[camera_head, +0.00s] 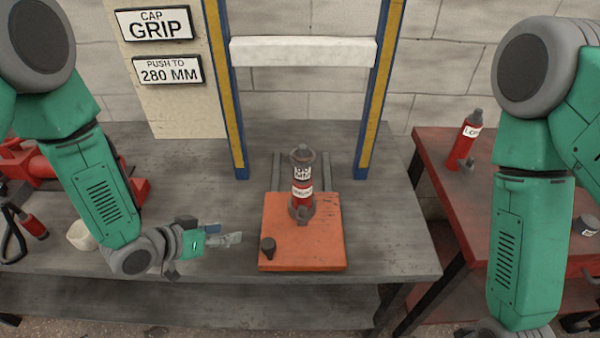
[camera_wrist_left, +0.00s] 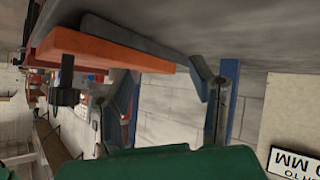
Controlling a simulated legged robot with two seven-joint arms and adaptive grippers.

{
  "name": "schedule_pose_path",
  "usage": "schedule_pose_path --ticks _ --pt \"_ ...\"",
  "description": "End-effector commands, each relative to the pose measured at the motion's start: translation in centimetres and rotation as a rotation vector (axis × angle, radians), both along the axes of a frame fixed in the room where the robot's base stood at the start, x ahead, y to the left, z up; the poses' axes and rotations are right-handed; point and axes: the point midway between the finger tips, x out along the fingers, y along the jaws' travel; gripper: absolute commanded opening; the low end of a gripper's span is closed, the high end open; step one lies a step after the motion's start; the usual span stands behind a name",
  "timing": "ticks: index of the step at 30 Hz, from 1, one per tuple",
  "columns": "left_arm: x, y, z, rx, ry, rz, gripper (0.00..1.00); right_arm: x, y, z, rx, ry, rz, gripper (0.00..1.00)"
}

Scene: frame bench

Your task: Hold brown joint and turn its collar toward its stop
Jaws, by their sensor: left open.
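An upright joint (camera_head: 302,194) stands on the orange plate (camera_head: 320,250) in the head view. It has a red body with white labels and dark brown-grey rings and ends; I cannot tell which ring is the collar. My left gripper (camera_head: 238,240) is open and empty, just left of the plate and apart from the joint. In the left wrist view its fingers (camera_wrist_left: 165,90) are spread, with the orange plate (camera_wrist_left: 105,48) and the dark post (camera_wrist_left: 65,88) beyond. My right gripper is out of view.
A blue and yellow frame with a white crossbar (camera_head: 303,51) rises behind the joint. A red side table (camera_head: 432,160) with a red bottle (camera_head: 465,140) stands right. Red tools (camera_head: 32,160) and a pale cup (camera_head: 82,236) lie left. The bench's front right is clear.

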Motion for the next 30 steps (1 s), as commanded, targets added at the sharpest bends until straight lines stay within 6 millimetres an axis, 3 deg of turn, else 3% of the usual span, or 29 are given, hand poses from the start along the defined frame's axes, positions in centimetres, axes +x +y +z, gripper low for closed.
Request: schedule_pose_path --ticks 1,4,9,13,18,23,30 --pt "2.2 -1.1 0.7 -0.047 -0.075 -0.052 0.49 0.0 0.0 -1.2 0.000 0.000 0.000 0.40" --pt "5.7 -3.3 3.5 -0.152 -0.220 -0.189 0.49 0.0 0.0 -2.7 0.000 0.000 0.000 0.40" --pt "8.7 -5.6 8.7 -0.300 -0.419 -0.479 0.49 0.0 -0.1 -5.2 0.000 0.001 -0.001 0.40" --pt "9.0 -6.1 11.3 -0.356 -0.496 -0.675 0.49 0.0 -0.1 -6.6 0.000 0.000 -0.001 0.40" --pt "8.7 -5.7 13.0 -0.378 -0.528 -0.836 0.49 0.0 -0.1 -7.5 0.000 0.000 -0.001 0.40" --pt "8.4 -6.1 13.5 -0.382 -0.532 -0.887 0.49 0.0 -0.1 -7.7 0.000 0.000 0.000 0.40" --pt "8.4 -8.9 13.1 -0.381 -0.529 -0.890 0.49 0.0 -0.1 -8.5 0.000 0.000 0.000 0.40"
